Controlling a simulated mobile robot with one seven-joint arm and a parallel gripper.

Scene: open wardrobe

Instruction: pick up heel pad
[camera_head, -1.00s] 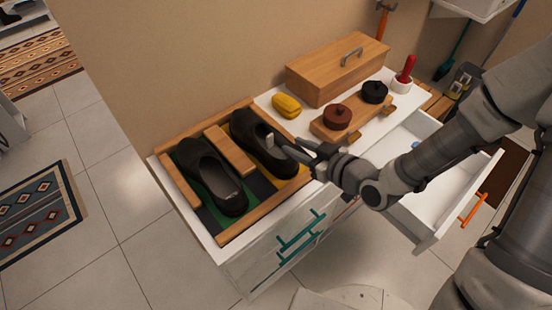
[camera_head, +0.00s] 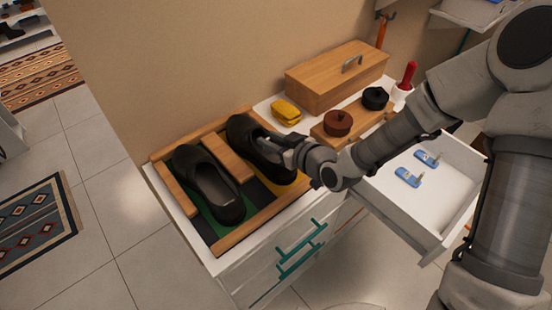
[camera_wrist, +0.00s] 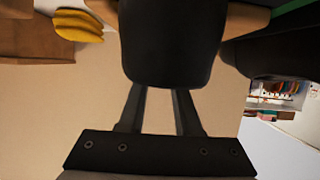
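I cannot make out a heel pad for certain in either view; any pad inside the shoes is hidden in their dark openings. A black shoe (camera_head: 238,134) lies in the wooden-framed tray (camera_head: 267,216) on the cabinet. My gripper (camera_head: 272,146) is at this shoe's opening, reaching in from the right. In the wrist view the dark shoe (camera_wrist: 172,45) covers my fingertips, but the visible finger lengths stand apart with a gap between them. A second black shoe (camera_head: 208,184) lies to the left, beyond a wooden divider (camera_head: 228,158).
The pulled-out drawer (camera_head: 430,217) holds two small blue items (camera_head: 407,177). A yellow object (camera_head: 286,112), a wooden box (camera_head: 336,80) and a wooden stand with a brown round tin (camera_head: 338,123) and a black one (camera_head: 375,98) are behind my arm.

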